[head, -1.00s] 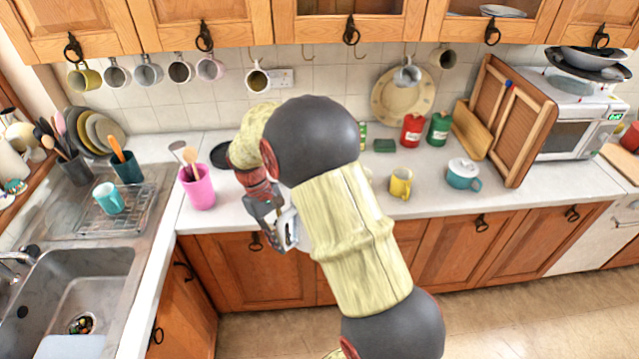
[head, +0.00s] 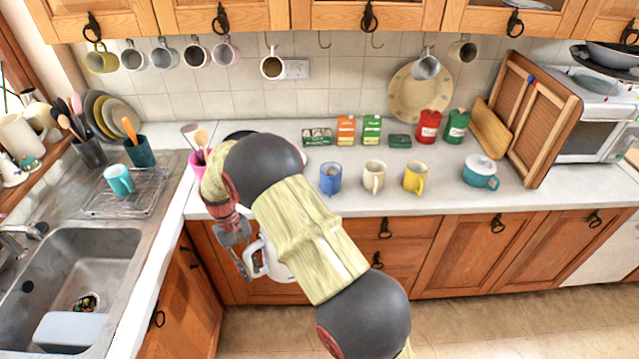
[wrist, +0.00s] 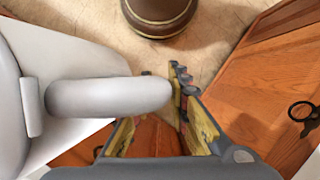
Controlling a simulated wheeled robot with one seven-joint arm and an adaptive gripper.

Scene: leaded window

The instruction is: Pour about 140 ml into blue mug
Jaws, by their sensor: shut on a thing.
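The blue mug (head: 330,178) stands upright on the counter, left of a cream mug (head: 374,176) and a yellow mug (head: 415,177). I cannot make out what is in it. My gripper (head: 243,252) is in front of the counter's edge, left of the blue mug and lower in the picture. It is shut on the handle of a white jug-like vessel (head: 272,262), partly hidden behind my arm. In the wrist view the white vessel (wrist: 55,55) fills the left side, and its handle runs between the fingers of my gripper (wrist: 155,112). Its spout and contents do not show.
A pink utensil pot (head: 197,163) is near my arm at left. The sink (head: 85,270) is at far left. Counter in front of the mugs is clear.

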